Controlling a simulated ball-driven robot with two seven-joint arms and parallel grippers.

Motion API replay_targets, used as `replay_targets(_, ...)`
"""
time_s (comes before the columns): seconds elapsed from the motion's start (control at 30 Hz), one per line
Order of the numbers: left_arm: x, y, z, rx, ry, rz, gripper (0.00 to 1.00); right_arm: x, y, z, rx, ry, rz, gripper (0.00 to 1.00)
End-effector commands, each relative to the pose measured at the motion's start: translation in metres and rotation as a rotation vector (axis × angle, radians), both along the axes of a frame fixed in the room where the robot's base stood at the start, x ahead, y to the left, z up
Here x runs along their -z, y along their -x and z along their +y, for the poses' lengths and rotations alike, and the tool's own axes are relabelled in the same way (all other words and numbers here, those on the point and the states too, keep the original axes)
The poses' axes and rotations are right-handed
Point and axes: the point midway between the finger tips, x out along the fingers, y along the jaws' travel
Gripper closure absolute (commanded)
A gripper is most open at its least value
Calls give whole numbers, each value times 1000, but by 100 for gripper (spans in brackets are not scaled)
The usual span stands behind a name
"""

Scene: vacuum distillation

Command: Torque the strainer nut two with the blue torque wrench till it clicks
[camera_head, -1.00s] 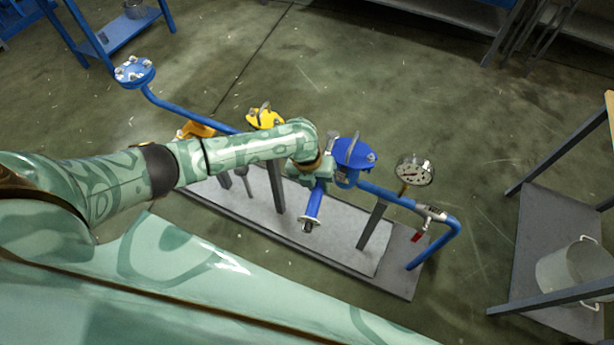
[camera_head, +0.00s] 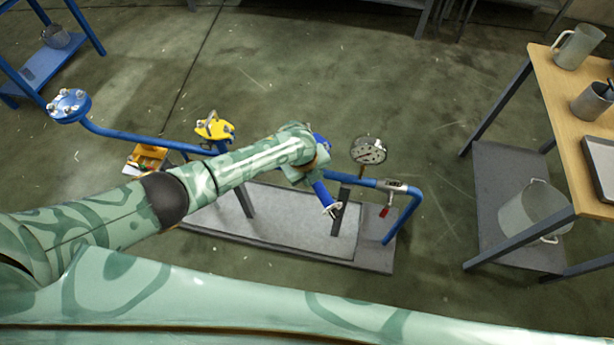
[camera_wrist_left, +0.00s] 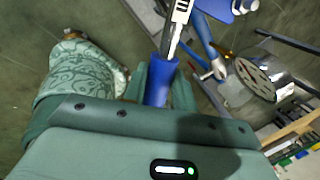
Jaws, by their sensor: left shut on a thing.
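My left gripper (camera_wrist_left: 160,82) is shut on the blue handle (camera_wrist_left: 157,92) of the torque wrench. Its silver shaft (camera_wrist_left: 178,22) runs to the top edge of the left wrist view, so its head is out of frame there. In the head view my left arm hides most of the strainer; a bit of its blue cover (camera_head: 322,142) shows behind the gripper (camera_head: 306,170). The wrist view shows part of a blue disc (camera_wrist_left: 214,9). I cannot tell nut two apart or whether the wrench sits on it. My right gripper is not in view.
A round gauge (camera_head: 368,151) stands right of the strainer on the blue pipe (camera_head: 400,187). A yellow-topped fitting (camera_head: 214,128) and a blue flange (camera_head: 69,106) are to the left. A wooden-topped table (camera_head: 560,110) with metal vessels stands at right. Open floor lies behind.

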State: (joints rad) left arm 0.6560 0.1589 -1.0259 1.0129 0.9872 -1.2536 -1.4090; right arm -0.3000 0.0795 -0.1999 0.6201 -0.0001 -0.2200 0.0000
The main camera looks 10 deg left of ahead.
Motion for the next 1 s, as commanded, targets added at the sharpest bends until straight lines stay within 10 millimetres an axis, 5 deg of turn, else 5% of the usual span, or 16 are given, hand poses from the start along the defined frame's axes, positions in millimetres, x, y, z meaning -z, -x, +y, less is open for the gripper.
replay_targets(1.0, -1, 17, 30, 201, 4, -1, 100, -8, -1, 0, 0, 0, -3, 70)
